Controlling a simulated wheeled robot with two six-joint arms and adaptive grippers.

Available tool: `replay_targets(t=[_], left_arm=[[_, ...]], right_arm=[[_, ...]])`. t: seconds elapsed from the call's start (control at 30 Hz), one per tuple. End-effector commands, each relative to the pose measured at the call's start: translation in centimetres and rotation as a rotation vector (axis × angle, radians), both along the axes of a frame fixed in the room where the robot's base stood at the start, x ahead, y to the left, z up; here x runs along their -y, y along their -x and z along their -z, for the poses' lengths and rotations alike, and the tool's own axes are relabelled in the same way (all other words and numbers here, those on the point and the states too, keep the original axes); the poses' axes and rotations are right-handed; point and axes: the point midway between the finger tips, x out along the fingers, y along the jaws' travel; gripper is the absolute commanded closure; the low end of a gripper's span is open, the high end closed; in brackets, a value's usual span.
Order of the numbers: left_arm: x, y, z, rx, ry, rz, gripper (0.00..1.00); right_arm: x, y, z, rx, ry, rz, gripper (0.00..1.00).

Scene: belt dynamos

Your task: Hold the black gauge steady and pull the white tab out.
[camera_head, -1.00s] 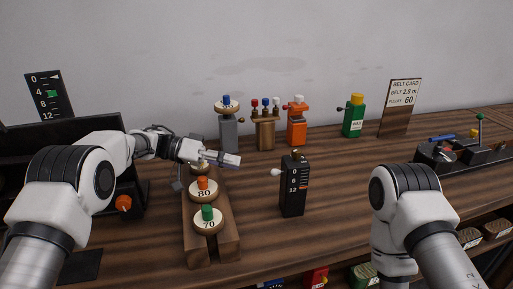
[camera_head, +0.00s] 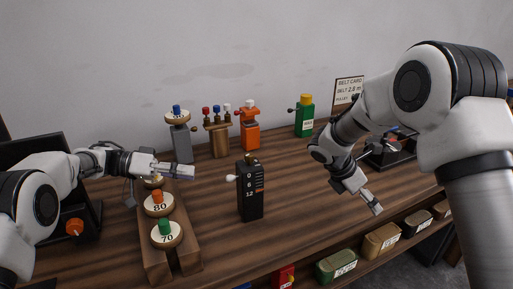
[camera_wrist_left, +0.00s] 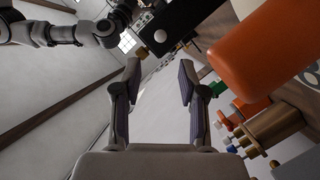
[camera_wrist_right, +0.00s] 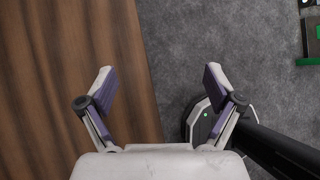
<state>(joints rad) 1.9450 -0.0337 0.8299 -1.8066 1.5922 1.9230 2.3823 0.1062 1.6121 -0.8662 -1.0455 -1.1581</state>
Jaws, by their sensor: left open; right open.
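My right gripper (camera_head: 373,208) is open and empty, right of the gauge near the table's front edge. The right wrist view shows only table edge and floor between its fingers.
A wooden rack with numbered pulleys (camera_head: 158,204) stands under and in front of my left gripper. Behind are a grey post (camera_head: 182,145), a peg stand (camera_head: 218,140), an orange device (camera_head: 250,132) and a green one (camera_head: 305,117). Table between gauge and right gripper is clear.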

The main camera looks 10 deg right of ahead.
Motion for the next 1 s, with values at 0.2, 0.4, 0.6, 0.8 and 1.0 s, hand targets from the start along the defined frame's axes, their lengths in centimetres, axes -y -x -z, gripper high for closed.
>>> replay_targets(t=[0.2,0.4,0.6,0.8,1.0], left_arm=[[0.0,0.0,0.0,0.0,0.0,0.0,0.58],[0.0,0.0,0.0,0.0,0.0,0.0,0.58],[0.0,0.0,0.0,0.0,0.0,0.0,0.58],[0.0,0.0,0.0,0.0,0.0,0.0,0.58],[0.0,0.0,0.0,0.0,0.0,0.0,0.58]], right_arm=[[-9.5,-6.9,-5.5,0.068,-0.22,0.109,0.08],[-20.5,-10.7,-10.5,0.092,-0.5,0.033,0.08],[-25.6,-11.5,-12.8,0.09,-0.631,-0.042,0.08],[-26.0,-11.4,-10.7,0.087,-0.642,-0.046,0.08],[-25.9,-11.4,-7.0,0.088,-0.641,-0.044,0.08]])
